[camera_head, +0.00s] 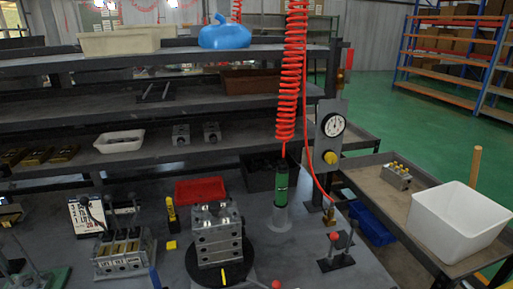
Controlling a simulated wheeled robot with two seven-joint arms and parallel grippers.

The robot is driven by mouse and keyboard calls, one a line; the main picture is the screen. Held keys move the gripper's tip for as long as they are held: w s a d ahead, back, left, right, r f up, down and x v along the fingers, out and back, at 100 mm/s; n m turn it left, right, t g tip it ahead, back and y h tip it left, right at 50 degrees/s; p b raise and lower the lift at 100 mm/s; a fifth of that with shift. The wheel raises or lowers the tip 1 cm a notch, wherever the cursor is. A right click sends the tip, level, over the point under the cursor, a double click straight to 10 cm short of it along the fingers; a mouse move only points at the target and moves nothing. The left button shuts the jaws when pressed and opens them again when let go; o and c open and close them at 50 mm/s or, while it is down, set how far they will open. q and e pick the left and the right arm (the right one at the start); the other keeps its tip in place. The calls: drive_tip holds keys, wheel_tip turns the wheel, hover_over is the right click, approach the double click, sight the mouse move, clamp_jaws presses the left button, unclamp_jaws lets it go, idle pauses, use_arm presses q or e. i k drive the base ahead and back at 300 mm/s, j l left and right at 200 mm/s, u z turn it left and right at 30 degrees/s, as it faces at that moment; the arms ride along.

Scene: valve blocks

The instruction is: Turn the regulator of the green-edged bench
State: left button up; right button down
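A round white dial gauge (333,125) with a dark rim is mounted on a grey upright plate at the bench's back right. Just below it is a yellow knob (330,158), which looks like the regulator. A red coiled hose (291,70) hangs in front, left of the gauge, and a thin red line runs down beside the plate. The grey workbench (300,255) fills the lower middle. I cannot make out a green edge on it. Neither of my grippers is in view.
A steel valve block (217,236) stands on a dark round plate mid-bench. A green-bodied tool (281,187) hangs on the hose near the knob. Small levers (336,250) stand in front. A side table with a white bin (457,222) is at right. Green floor is open beyond.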

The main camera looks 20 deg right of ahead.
sight(330, 158)
drive_tip(key=z, duration=1.25)
